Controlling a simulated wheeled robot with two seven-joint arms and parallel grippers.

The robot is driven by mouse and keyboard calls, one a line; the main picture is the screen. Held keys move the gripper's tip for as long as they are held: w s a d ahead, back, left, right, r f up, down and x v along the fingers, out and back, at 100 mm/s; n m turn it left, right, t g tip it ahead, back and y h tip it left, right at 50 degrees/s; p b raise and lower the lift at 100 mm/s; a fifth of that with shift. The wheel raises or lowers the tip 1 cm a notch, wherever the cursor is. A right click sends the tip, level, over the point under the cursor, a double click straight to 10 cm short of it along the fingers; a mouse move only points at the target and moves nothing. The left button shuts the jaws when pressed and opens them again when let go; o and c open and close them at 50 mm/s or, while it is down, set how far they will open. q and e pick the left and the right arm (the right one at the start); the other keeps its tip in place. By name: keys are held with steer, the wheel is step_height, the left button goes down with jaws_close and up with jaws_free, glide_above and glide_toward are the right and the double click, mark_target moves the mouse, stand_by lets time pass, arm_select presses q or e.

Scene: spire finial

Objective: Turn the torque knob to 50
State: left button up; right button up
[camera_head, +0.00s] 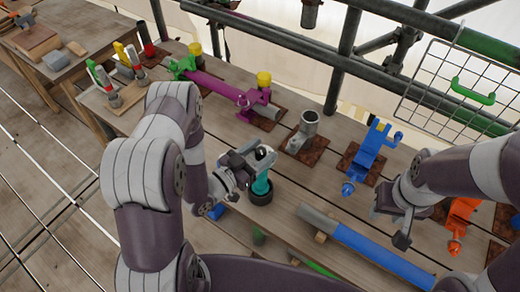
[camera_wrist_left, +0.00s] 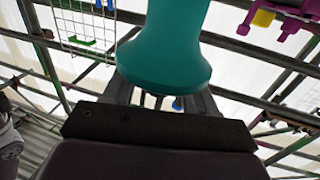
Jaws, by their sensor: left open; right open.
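A teal tool (camera_head: 261,186) stands upright on the workbench, with a dark round collar (camera_head: 260,196) at its foot. I cannot tell which part is the torque knob, and no number can be read. My left gripper (camera_head: 255,158) is at the tool's upper part, open, with its fingers around or beside it. In the left wrist view the teal body (camera_wrist_left: 168,50) fills the space in front of the open fingers (camera_wrist_left: 160,98); contact cannot be told. My right gripper (camera_head: 402,228) is open and empty above the bench at the right, near the blue pipe.
The workbench (camera_head: 225,225) carries a grey and blue pipe (camera_head: 365,250) in front, a blue clamp (camera_head: 372,155), an orange clamp (camera_head: 460,220), a grey pipe fitting (camera_head: 303,132) and a purple clamp (camera_head: 235,92). Scaffold tubes (camera_head: 345,60) and a wire rack (camera_head: 460,85) stand behind.

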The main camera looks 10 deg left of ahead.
arm_select(q)
steer(key=shift+w, duration=0.1)
steer(key=c, duration=0.9)
steer(key=shift+d+y, duration=0.1)
steer(key=shift+y, duration=0.2)
